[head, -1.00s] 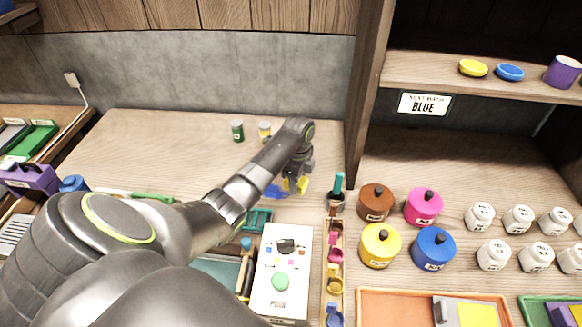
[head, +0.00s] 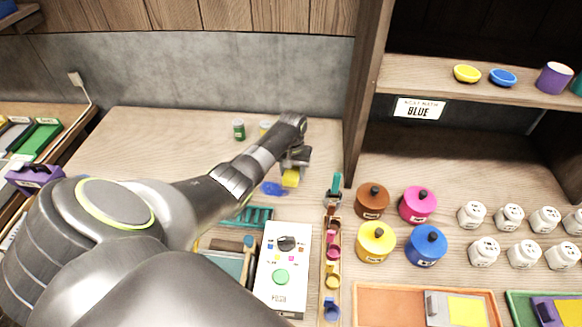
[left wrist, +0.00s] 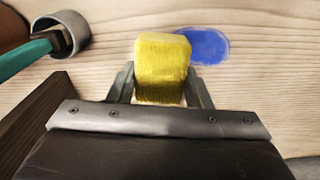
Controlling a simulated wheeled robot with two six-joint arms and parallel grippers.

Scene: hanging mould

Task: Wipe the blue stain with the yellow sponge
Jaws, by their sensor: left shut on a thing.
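The yellow sponge (left wrist: 162,62) is between the fingers of my left gripper (left wrist: 160,88), which is shut on it. In the head view the sponge (head: 290,178) is at the end of my left arm, near the table surface. The blue stain (left wrist: 205,46) is a flat oval patch on the wooden table, next to the sponge in the left wrist view. In the head view the stain (head: 272,188) lies just left of the sponge. I cannot tell whether the sponge touches the table. My right gripper is not in view.
A wooden divider (head: 366,95) rises right of the sponge. A holder with a teal-handled tool (head: 335,185) stands near its foot. Small jars (head: 239,129) stand behind my arm. A white control box (head: 283,262) and a teal rack (head: 250,215) are in front.

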